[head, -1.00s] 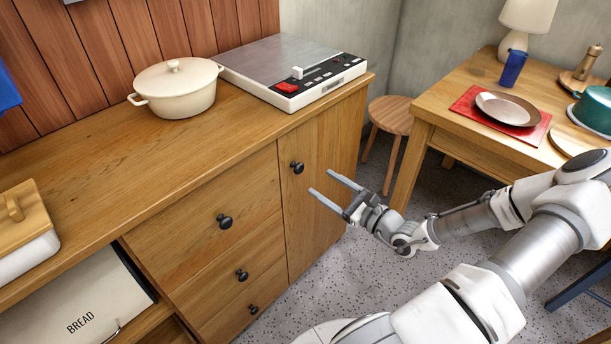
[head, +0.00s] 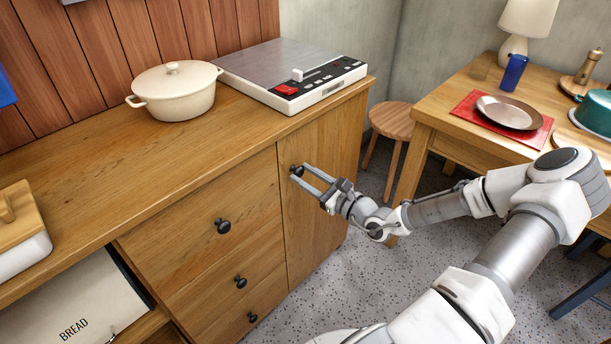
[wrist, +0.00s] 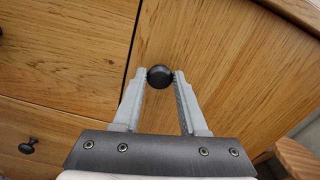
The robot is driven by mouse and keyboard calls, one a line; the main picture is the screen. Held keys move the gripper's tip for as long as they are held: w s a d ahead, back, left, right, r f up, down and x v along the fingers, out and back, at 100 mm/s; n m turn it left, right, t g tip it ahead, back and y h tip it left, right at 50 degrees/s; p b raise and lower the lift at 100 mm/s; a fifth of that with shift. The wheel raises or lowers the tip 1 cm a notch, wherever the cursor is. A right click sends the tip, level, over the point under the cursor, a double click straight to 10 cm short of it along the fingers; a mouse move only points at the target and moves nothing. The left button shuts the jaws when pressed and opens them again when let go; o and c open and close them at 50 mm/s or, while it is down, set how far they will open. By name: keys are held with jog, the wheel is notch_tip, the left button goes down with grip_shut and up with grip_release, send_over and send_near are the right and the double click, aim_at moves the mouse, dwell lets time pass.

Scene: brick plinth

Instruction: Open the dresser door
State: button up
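The dresser door (head: 322,200) is the tall wooden panel at the right end of the dresser, closed flush with the front. Its round black knob (wrist: 160,77) is near the upper left corner of the door. My gripper (head: 300,171) has reached the door front, and its two fingertips lie either side of the knob. In the wrist view the knob fills the gap between the fingertips (wrist: 161,75), which appear to touch it on both sides. The knob is partly hidden by the fingers in the head view.
Drawers with black knobs (head: 223,226) adjoin the door on the left. A cream pot (head: 172,95) and a grey-topped appliance (head: 290,65) stand on the dresser top. A stool (head: 393,122) and a table (head: 450,113) stand to the right. Speckled floor before the door is free.

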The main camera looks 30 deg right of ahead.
grip_shut()
dwell(1.0)
